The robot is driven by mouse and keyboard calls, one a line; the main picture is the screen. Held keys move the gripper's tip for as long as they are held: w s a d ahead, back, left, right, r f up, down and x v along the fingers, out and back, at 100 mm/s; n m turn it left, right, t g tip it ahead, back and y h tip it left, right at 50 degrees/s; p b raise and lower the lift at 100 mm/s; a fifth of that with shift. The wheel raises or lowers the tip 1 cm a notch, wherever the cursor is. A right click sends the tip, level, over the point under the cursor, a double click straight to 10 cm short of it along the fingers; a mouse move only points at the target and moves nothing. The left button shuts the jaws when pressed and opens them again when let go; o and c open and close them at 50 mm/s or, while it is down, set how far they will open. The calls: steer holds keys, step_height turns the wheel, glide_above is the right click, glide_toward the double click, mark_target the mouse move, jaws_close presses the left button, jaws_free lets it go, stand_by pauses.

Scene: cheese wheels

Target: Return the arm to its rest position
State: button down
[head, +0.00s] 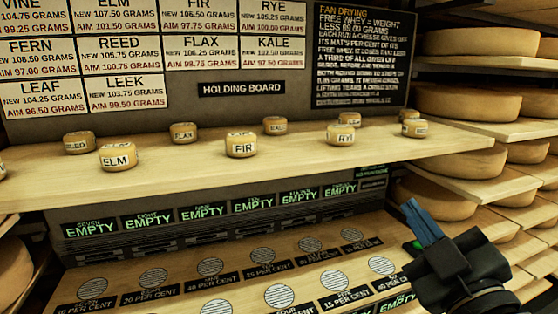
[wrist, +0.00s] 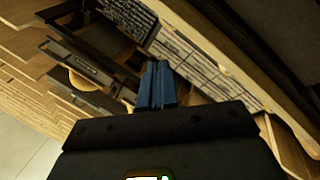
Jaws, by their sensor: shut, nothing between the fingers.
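My gripper (head: 424,222) is at the lower right of the head view, in front of the edge of the lower slotted board. Its blue fingers are together with nothing between them, and they point up and to the left. In the wrist view the blue fingers (wrist: 157,85) also lie side by side, and the view is strongly tilted. My gripper is apart from the small cheese wheels on the upper shelf, such as ELM (head: 118,157), FIR (head: 241,144) and RYE (head: 341,134).
The wooden holding shelf (head: 190,178) crosses the head view above my gripper. Below it are panels reading EMPTY (head: 204,213) and a board with round grilles (head: 210,267). Large cheese wheels on shelves (head: 466,103) stand close at the right.

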steer(key=s+f+m+g+h, duration=0.2)
steer(key=s+f+m, duration=0.3)
steer(key=s+f, duration=0.55)
steer(key=s+d+f+m+g, duration=0.1)
steer(key=s+f, duration=0.2)
steer(key=s, duration=0.6)
steer(key=s+d+f+m+g, duration=0.1)
steer(key=s+f+m, duration=0.1)
steer(key=s, duration=0.7)
steer(key=s+f+m+g, duration=0.1)
steer(key=s+f, duration=0.3)
steer(key=s, duration=0.5)
steer(key=shift+d+m+g+h, duration=0.3)
steer(key=shift+d+m+g, duration=0.1)
steer(key=shift+g, duration=0.1)
